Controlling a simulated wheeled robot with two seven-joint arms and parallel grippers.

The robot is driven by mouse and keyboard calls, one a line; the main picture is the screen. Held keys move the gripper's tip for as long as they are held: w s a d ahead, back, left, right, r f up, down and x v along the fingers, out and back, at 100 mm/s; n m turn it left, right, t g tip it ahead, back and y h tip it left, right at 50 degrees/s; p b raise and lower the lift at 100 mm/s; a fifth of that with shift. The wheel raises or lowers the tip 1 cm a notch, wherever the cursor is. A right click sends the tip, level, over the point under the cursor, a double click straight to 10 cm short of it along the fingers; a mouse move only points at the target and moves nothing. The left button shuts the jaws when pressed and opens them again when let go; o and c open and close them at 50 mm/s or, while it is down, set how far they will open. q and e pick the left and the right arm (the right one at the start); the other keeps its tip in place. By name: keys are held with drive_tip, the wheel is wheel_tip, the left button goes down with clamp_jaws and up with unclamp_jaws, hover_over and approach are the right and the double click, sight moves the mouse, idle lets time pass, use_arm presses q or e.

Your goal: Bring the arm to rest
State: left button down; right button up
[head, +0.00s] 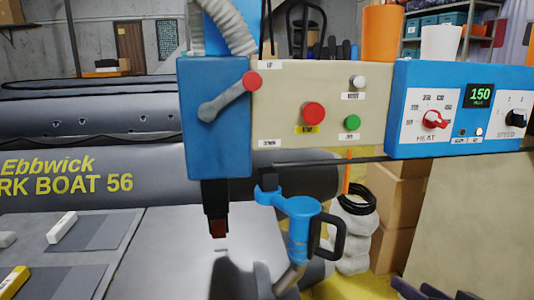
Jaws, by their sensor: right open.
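My right gripper (432,290) shows only by its dark fingertips at the bottom right edge of the head view. The fingers are apart, with nothing visible between them. It is low and to the right of the machine, clear of the control panel. The rest of my right arm is out of the picture. My left gripper is not in view.
A blue machine head (214,150) with a lever stands in the middle, beside a beige button panel (300,92) and a blue heat control box (463,75). A blue tool (299,207) with a black handle hangs below. A grey boat (70,160) lies behind the worktable (165,245). Cardboard boxes (393,235) stand at right.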

drive_tip(key=s+a+f+n+g, duration=0.1)
drive_tip(key=s+a+f, duration=0.3)
drive_tip(key=f, duration=0.5)
drive_tip(key=s+a+f+n+g, duration=0.1)
drive_tip(key=s+a+f+g, duration=0.15)
drive_tip(key=s+f, duration=0.45)
drive_tip(key=s+a+f+n+g+y, duration=0.1)
drive_tip(key=s+a+f+n, duration=0.2)
drive_tip(key=s+a+f, duration=0.7)
wheel_tip(320, 180, down, 3)
drive_tip(key=shift+s+a+r, duration=0.1)
drive_tip(key=shift+s+a, duration=0.15)
drive_tip(key=shift+s, duration=0.15)
